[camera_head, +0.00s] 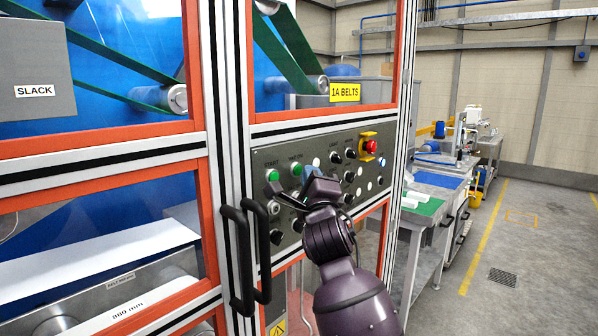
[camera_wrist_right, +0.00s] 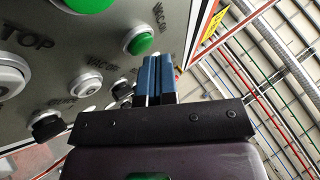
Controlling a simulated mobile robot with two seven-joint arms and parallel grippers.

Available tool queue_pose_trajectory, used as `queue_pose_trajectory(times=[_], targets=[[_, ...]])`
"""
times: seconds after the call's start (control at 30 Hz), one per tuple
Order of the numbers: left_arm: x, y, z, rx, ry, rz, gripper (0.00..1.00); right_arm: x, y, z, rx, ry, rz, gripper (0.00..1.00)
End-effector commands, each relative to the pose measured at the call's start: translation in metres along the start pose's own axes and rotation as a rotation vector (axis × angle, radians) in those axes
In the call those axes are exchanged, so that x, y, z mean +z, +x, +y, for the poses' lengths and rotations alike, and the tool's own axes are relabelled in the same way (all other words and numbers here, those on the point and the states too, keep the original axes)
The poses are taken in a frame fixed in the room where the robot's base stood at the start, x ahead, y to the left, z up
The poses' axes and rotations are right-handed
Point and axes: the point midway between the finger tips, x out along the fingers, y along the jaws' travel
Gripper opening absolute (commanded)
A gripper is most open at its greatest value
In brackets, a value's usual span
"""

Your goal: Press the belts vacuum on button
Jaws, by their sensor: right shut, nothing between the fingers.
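The green vacuum on button (camera_head: 296,169) sits on the grey control panel (camera_head: 262,160), to the right of the green start button (camera_head: 272,175). In the right wrist view the vacuum button (camera_wrist_right: 140,42) has a pale ring and a label reading VAC ON. My right gripper (camera_head: 311,172) is in front of the panel, just right of that button. Its blue fingers (camera_wrist_right: 157,62) are shut with nothing between them, and their tips appear close beside the button's lower right edge. I cannot tell whether they touch the panel. My left gripper is not in view.
A red emergency stop (camera_head: 371,146) on a yellow mount is at the panel's upper right. Black handles (camera_head: 243,255) stick out at the panel's left. Several knobs and buttons surround the gripper. A workbench (camera_head: 425,205) and open floor lie to the right.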

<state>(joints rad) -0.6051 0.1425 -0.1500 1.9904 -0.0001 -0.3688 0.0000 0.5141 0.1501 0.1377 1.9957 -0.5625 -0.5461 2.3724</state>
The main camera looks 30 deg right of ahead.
Motion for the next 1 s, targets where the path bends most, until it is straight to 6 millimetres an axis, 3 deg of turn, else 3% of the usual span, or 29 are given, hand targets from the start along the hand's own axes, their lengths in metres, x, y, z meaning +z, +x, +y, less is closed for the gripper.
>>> queue_pose_trajectory(times=[1.0], targets=[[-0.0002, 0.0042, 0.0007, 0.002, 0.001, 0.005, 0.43, 0.005, 0.0065, 0.0045, -0.001, 0.001, -0.001, 0.0]])
